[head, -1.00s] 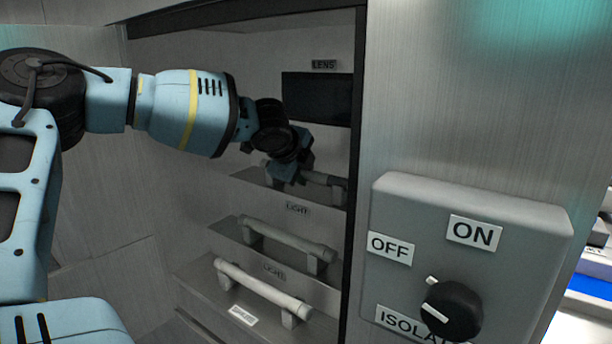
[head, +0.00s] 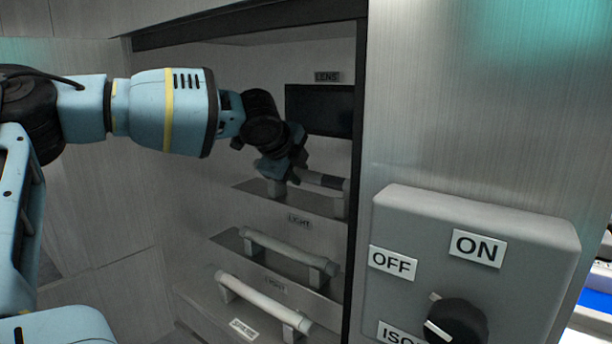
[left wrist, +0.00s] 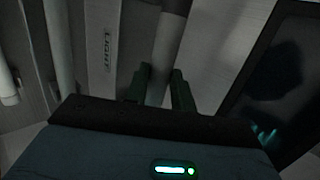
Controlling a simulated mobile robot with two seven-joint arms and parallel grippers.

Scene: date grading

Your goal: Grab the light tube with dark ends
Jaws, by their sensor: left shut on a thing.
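The light tube with dark ends (head: 318,179) lies along the top step of the open cabinet, in line with its holders. One dark end shows at the right; the left part is hidden behind my gripper. My left gripper (head: 291,174) is shut on this tube. In the left wrist view the tube (left wrist: 169,48) runs between the two fingers (left wrist: 157,84). I cannot tell whether it is clear of its holders. My right gripper is not in view.
Two other tubes, a middle one (head: 288,248) and a lower pale one (head: 262,299), sit on the steps below. A dark panel (head: 319,109) is above. The cabinet's right edge and a switch box (head: 476,222) with a black knob (head: 456,322) stand close at the right.

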